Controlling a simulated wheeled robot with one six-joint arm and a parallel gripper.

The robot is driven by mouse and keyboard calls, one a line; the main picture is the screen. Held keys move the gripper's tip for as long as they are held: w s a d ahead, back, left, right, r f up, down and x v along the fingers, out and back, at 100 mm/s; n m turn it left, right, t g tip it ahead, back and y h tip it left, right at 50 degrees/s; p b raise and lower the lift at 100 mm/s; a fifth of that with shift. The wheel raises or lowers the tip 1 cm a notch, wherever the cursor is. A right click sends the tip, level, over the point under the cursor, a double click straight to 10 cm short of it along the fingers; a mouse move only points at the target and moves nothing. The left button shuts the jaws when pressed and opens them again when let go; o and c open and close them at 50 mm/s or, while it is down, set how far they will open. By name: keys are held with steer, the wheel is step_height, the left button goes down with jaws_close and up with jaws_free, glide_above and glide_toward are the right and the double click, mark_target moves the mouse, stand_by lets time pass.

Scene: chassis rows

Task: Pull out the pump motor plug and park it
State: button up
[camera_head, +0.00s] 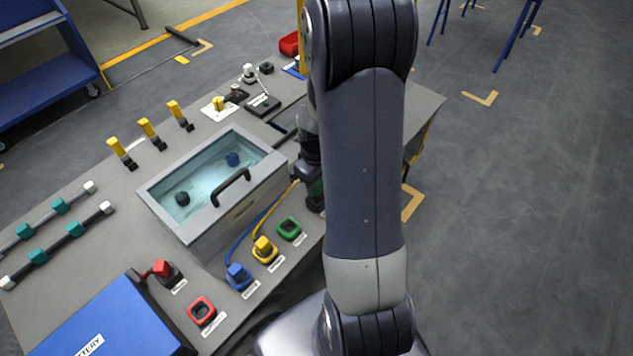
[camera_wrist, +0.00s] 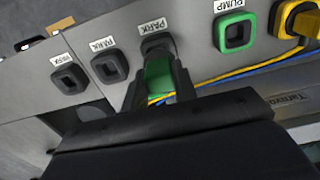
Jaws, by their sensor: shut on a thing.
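My gripper (camera_wrist: 158,84) is shut on the green pump motor plug (camera_wrist: 158,72), between its two dark fingers in the wrist view. The plug is right at a black socket (camera_wrist: 156,43) labelled PARK. I cannot tell whether it is seated in that socket or just in front of it. The green-framed PUMP socket (camera_wrist: 235,33) is empty, to the right in the wrist view. It also shows in the head view (camera_head: 289,228). In the head view my arm hides most of my gripper and the plug.
Two other PARK sockets (camera_wrist: 109,67) (camera_wrist: 70,76) are empty. A yellow plug (camera_head: 263,247) and a blue plug (camera_head: 238,273) sit in their sockets, with cables running past the tank. The water tank (camera_head: 216,185) with a black handle stands close to my arm. An empty red socket (camera_head: 201,310) is near the front.

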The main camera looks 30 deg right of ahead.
steer(key=shift+f, duration=0.15)
stand_by(0.5)
steer(key=shift+f+b, duration=0.35)
steer(key=shift+b, duration=0.05)
steer(key=shift+f+b, duration=0.7)
steer(key=shift+f, duration=0.15)
steer(key=o, duration=1.1)
steer(key=shift+c, duration=0.2)
step_height(320, 180, up, 11)
steer(key=shift+f+p, duration=0.1)
steer(key=shift+p, duration=0.6)
